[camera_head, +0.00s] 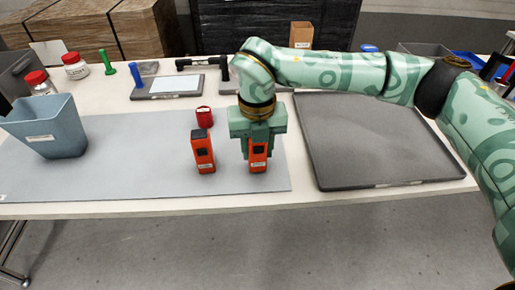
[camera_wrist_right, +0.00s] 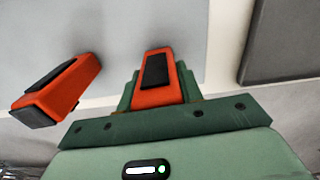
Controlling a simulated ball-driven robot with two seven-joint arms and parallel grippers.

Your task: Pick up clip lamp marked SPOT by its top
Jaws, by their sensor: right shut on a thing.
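Two orange clip lamps with black parts are on the grey mat (camera_head: 120,178). My right gripper (camera_head: 258,142) points down and is shut on the top of the right-hand lamp (camera_head: 259,159). That lamp is upright, with its foot at or close to the mat. The wrist view shows the same lamp (camera_wrist_right: 157,80) between the fingers of the gripper (camera_wrist_right: 155,92). The other lamp (camera_head: 203,155) stands just left of the gripper, apart from it; it also shows in the wrist view (camera_wrist_right: 68,88). Both lamps' labels are too small to read.
A red container (camera_head: 204,117) stands behind the left lamp. A blue-grey bin (camera_head: 50,128) is at the mat's left. A dark tray (camera_head: 375,140) lies close on the right. Jars, clamps and flat panels line the back. The mat between bin and lamps is clear.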

